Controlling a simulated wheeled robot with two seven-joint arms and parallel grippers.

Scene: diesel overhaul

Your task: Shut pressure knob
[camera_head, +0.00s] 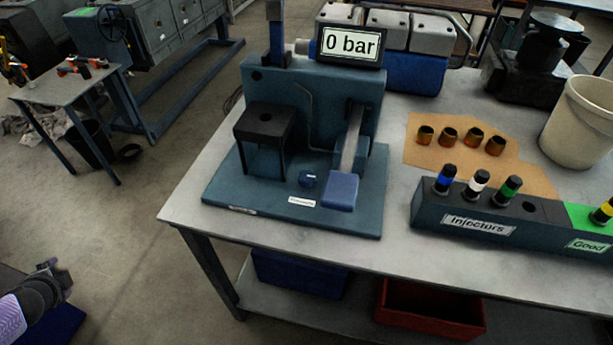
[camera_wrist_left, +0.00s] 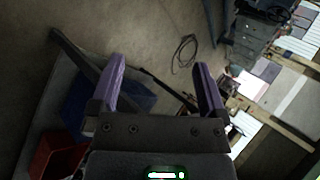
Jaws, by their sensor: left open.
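The pressure tester (camera_head: 320,100) stands on the workbench, and its display (camera_head: 350,43) reads "0 bar". A small dark blue knob (camera_head: 308,180), likely the pressure knob, sits on the tester's base behind a white label (camera_head: 302,202) too small to read. A lever with a blue pad (camera_head: 341,192) is just right of the knob. My left gripper (camera_head: 58,270) is low at the lower left, off the bench and far from the knob. In the left wrist view its two purple fingers (camera_wrist_left: 160,75) are apart with nothing between them. My right gripper is out of view.
An injector rack (camera_head: 465,218) with several coloured-top injectors stands on the bench's right. Several brown cups lie on cardboard (camera_head: 425,155) behind it, near a white bucket (camera_head: 580,120). A blue bin (camera_head: 300,273) and a red bin (camera_head: 430,308) sit underneath. The floor left of the bench is open.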

